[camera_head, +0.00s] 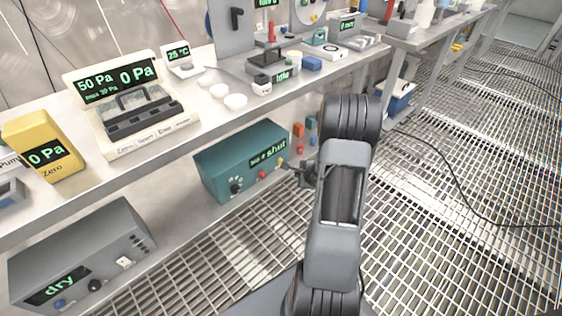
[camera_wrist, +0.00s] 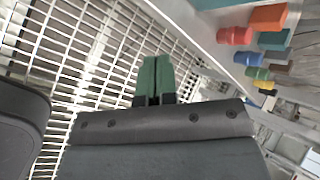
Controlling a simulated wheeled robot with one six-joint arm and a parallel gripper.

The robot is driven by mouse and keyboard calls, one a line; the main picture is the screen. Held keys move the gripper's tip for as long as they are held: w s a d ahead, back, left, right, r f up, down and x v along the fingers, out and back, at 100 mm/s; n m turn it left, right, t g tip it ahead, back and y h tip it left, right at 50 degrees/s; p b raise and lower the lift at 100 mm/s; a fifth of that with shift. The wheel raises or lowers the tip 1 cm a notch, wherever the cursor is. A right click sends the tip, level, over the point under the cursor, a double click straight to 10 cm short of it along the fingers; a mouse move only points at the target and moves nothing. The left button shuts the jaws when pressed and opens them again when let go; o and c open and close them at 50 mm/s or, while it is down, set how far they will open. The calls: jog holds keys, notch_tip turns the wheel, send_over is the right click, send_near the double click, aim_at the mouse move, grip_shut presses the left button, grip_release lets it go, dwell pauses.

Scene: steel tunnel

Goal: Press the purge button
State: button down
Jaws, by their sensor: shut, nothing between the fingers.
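A teal box (camera_head: 240,160) sits under the bench, its display reading "shut". Its front carries a black knob (camera_head: 236,187), a red button (camera_head: 262,175) and another small control near my gripper. A grey box (camera_head: 85,255) at lower left reads "dry" and has a blue button (camera_head: 59,303), a black knob and a white switch. I cannot read a purge label on either box. My gripper (camera_head: 300,168) is beside the teal box's right end, partly hidden by my arm; contact cannot be told. In the wrist view its green fingers (camera_wrist: 155,65) are shut and empty.
The steel bench (camera_head: 200,125) overhangs both boxes, with gauges and instruments on top. Coloured blocks (camera_wrist: 268,18) show at upper right in the wrist view. A blue and white container (camera_head: 398,98) stands under the far bench. The grating floor (camera_head: 440,260) is open at right, crossed by black cables.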

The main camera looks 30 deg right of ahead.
aim_at(280, 161)
jog(key=shift+w+a, duration=0.2)
jog(key=shift+w, duration=0.75)
jog(key=shift+w+a, duration=0.15)
jog(key=shift+w, duration=0.85)
jog(key=shift+w+a, duration=0.2)
jog(key=shift+w, duration=0.75)
jog(key=shift+w+b, duration=0.25)
jog(key=shift+b, duration=0.05)
jog(key=shift+w, duration=0.2)
jog(key=shift+w+a+b, duration=0.15)
jog(key=shift+w+b, duration=0.15)
jog(key=shift+w, duration=0.05)
dwell(0.4)
jog(key=shift+s, duration=0.1)
dwell(0.3)
jog(key=shift+s+b, duration=0.45)
jog(key=shift+s, duration=0.25)
